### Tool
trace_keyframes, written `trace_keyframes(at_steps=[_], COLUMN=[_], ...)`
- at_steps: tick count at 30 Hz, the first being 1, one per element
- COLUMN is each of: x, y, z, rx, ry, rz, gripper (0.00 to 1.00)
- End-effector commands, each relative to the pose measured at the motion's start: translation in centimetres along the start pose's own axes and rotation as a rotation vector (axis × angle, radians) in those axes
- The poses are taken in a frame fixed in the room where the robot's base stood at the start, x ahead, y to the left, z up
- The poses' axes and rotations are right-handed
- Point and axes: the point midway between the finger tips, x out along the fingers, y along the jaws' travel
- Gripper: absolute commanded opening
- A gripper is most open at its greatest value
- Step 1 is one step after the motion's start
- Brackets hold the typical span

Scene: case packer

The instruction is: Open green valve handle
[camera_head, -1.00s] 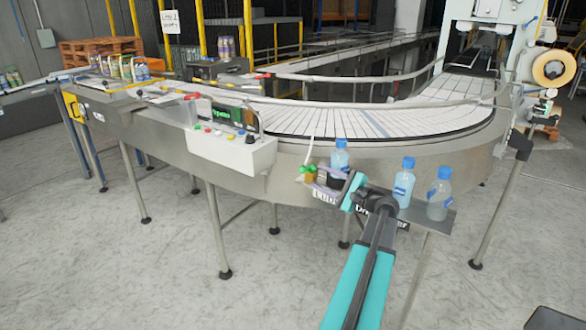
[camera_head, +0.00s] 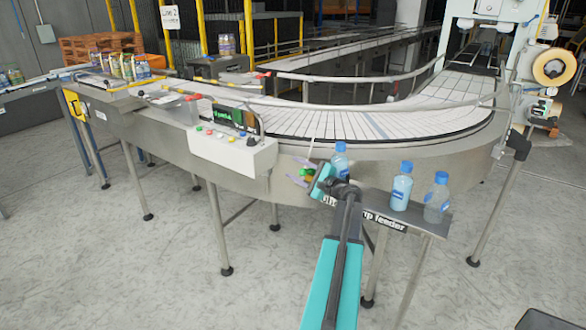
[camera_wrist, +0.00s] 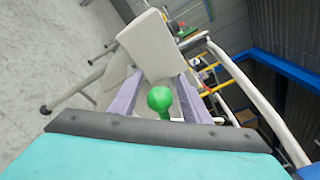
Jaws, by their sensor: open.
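The green valve handle (camera_head: 308,173) is on the side of the curved conveyor, partly hidden by my gripper in the head view. In the wrist view, the handle's round green knob (camera_wrist: 160,99) shows between the two fingers. My gripper (camera_head: 295,171) is open, with one pale finger above and one below the handle. In the wrist view my gripper (camera_wrist: 152,88) has a purple-grey finger on each side of the knob, with visible gaps. I cannot tell whether any part touches.
A white control box (camera_head: 232,150) with buttons is left of the valve. Several blue-capped bottles, such as one bottle (camera_head: 401,187), stand on or near the feeder shelf (camera_head: 384,222) at right. A conveyor rail (camera_head: 380,105) curves behind.

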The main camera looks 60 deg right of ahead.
Motion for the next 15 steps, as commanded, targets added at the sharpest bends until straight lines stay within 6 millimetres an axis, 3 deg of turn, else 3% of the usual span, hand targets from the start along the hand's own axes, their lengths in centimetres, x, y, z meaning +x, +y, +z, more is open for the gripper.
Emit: trace_keyframes(at_steps=[13, 15], x=[0.88, 0.87], y=[-0.01, -0.02], z=[-0.04, -0.04], rx=[0.0, 0.0], ry=[0.001, 0.001], rz=[-0.001, -0.001], gripper=[0.43, 0.35])
